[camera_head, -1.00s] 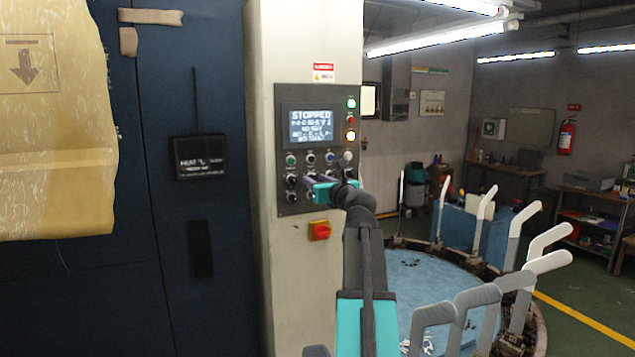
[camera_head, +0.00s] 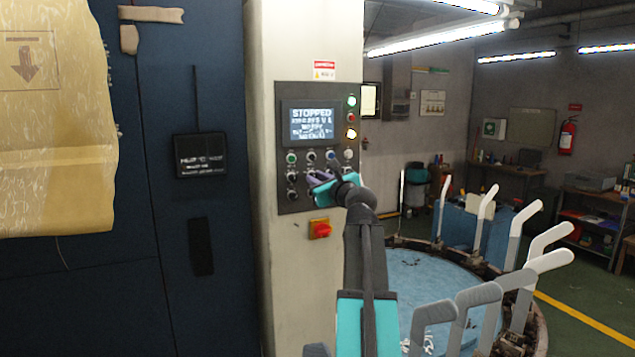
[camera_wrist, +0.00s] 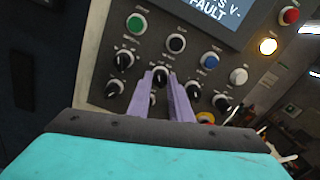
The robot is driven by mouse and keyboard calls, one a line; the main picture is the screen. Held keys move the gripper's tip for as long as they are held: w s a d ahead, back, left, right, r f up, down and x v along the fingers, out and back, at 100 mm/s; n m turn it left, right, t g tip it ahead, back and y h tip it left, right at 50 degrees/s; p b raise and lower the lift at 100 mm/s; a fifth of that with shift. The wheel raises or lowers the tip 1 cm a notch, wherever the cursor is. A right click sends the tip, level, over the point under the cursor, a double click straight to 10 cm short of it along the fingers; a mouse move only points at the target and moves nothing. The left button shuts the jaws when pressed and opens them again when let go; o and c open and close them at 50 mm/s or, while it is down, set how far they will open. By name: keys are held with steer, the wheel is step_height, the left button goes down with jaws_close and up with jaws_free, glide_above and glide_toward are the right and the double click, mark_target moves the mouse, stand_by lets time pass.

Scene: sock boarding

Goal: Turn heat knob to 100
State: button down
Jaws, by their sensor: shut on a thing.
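The control panel (camera_head: 281,170) is on a pale column, with a lit screen (camera_head: 312,123) reading STOPPED. My gripper (camera_head: 314,180) reaches the lower part of the panel from the right, tilted. In the wrist view, its two purple fingers (camera_wrist: 167,75) are closed around a dark knob (camera_wrist: 160,77) in the upper knob row; the fingers hide much of it. I cannot read its scale or label, so its setting and whether it is the heat knob are unclear. Other black knobs with white pointers, such as the upper-left knob (camera_wrist: 124,60), surround it.
A green button (camera_wrist: 137,23), a black button (camera_wrist: 177,43), a blue button (camera_wrist: 210,60) and a white button (camera_wrist: 238,76) sit above the knobs. A red-and-yellow switch (camera_head: 319,229) is below the panel. A round table with upright sock boards (camera_head: 516,235) stands right.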

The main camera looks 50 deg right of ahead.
steer(key=n+b, duration=0.2)
steer(key=n, duration=0.2)
steer(key=shift+n, duration=0.4)
steer(key=c, duration=1.6)
jaws_free()
steer(key=shift+s, duration=0.2)
steer(key=b+v, duration=0.3)
steer(key=v, duration=1)
steer(key=shift+s+a, duration=0.15)
steer(key=shift+s, duration=0.1)
steer(key=shift+f, duration=0.1)
